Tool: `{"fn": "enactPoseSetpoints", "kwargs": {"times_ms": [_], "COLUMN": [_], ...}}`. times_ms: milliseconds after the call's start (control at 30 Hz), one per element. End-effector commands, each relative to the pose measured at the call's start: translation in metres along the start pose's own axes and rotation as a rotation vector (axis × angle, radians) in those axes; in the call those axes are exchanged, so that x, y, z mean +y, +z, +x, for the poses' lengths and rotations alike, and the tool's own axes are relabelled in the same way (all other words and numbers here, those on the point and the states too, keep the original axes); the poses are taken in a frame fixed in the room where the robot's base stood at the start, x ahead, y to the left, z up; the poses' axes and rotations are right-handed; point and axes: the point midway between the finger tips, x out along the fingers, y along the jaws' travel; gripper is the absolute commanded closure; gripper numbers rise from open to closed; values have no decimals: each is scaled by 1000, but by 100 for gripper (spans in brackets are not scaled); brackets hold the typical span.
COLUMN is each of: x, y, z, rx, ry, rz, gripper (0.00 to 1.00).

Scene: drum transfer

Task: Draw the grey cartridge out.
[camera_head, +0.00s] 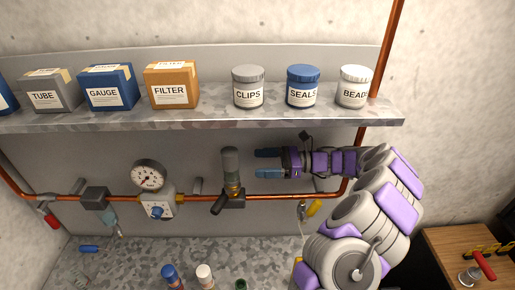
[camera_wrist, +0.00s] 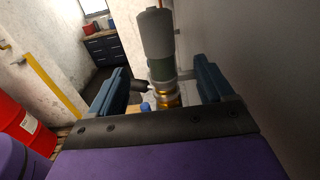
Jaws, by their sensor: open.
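The grey cartridge (camera_head: 230,160) stands upright on a brass fitting (camera_head: 234,188) on the copper pipe below the shelf. In the wrist view the cartridge (camera_wrist: 156,34) rises above the brass fitting (camera_wrist: 167,93), and both show in the gap between my two blue fingers. My gripper (camera_head: 268,163) is open and empty, pointing left at the cartridge from its right side, with a small gap between the fingertips and the cartridge in the head view. In the wrist view my gripper (camera_wrist: 158,84) has its fingers spread either side of the fitting.
A metal shelf (camera_head: 205,121) with several boxes and jars runs above. A black handle (camera_head: 220,204) sticks out from the fitting. A gauge (camera_head: 148,176) is on the pipe to the left. Bottles (camera_head: 171,275) stand on the counter below. A red drum (camera_wrist: 22,120) shows at left.

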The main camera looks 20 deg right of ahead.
Motion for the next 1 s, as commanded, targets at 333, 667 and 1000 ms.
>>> {"fn": "enactPoseSetpoints", "kwargs": {"times_ms": [333, 667, 1000], "x": [6, -2, 1], "y": [1, 1, 2], "z": [41, 56, 93], "rx": [9, -6, -1], "ry": [-4, -7, -5], "rz": [0, 8, 7], "gripper": [19, 19, 19]}}
